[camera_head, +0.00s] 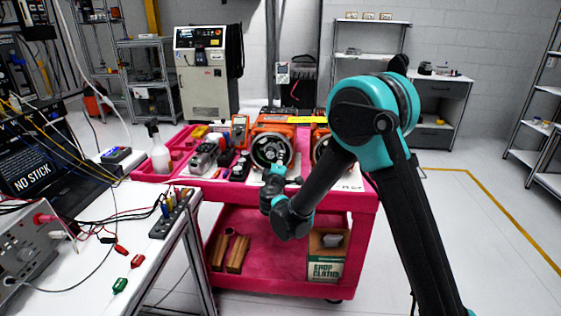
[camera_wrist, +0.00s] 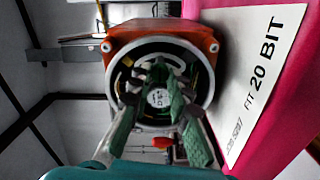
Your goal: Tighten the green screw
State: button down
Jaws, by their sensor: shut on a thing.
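An orange servo motor (camera_head: 272,128) stands on the pink cart, its round open end facing me. In the wrist view its orange housing (camera_wrist: 160,32) surrounds a pale ring with a dark inside and a small pale labelled disc (camera_wrist: 158,97) near the centre. My gripper (camera_head: 276,172) is in front of this open end. In the wrist view my gripper (camera_wrist: 157,80) has its green fingers drawn in toward the middle of the opening. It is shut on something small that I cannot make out. The green screw cannot be told apart here; the fingers cover part of the opening.
A second orange unit (camera_head: 319,146) stands to the right, partly behind my arm. A white card reading "FIT 20 BIT" (camera_wrist: 262,75) lies beside the motor on the pink cart (camera_head: 225,191).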

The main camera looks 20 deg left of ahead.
jog(key=c, duration=1.4)
grip_release()
jog(key=shift+s, duration=0.15)
jog(key=v, duration=1.2)
jog(key=shift+d, duration=0.1)
